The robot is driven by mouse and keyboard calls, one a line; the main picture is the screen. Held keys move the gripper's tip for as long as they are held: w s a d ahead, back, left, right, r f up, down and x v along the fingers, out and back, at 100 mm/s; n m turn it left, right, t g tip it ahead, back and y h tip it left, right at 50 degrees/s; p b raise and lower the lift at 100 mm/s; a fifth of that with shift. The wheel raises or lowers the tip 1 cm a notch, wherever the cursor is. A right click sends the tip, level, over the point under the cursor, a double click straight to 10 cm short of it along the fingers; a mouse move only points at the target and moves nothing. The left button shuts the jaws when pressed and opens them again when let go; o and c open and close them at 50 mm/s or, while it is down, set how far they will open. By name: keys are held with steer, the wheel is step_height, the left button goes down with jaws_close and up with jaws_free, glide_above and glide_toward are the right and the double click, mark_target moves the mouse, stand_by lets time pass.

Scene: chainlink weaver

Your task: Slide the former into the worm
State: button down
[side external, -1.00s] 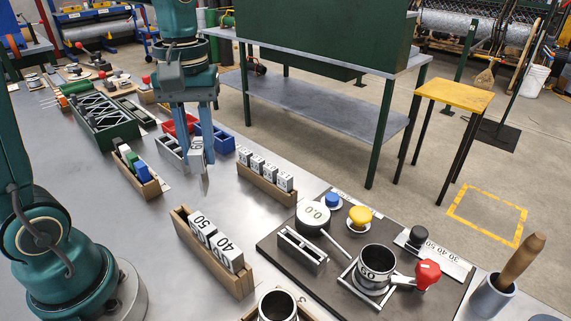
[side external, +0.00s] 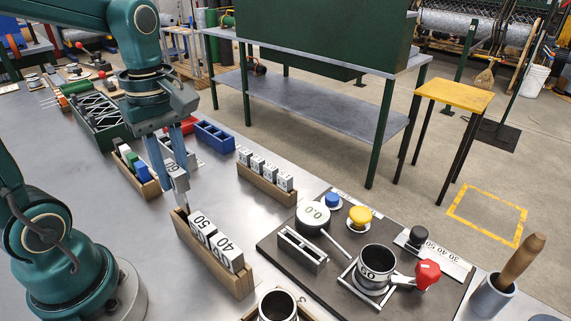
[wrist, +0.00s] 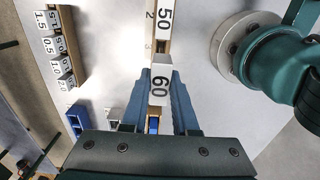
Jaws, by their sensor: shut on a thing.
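My gripper (side external: 172,160) is shut on a grey former with a white label marked 60 (side external: 177,184). The former hangs upright between the fingers, at the far end of the wooden rack (side external: 243,285) that holds blocks marked 50 and 40 (side external: 213,240). I cannot tell whether its lower end is inside the rack. In the wrist view the label 60 (wrist: 158,88) shows between the fingertips, next to the block marked 50 (wrist: 164,18). The worm, seemingly the round metal cylinder with a marked band (side external: 376,262), stands on the dark board at the right, well apart from the gripper.
The dark board (side external: 275,243) also carries a dial, blue and yellow knobs, a slotted metal block (side external: 302,250) and a red-knobbed lever (side external: 427,274). A second rack of small labelled blocks (side external: 265,186) stands behind. Bare table lies between the racks.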

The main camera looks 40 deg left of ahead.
mark_target(182, 203)
steer(key=shift+f, duration=3.5)
steer(key=c, duration=0.6)
jaws_free()
steer(key=shift+r, duration=2.55)
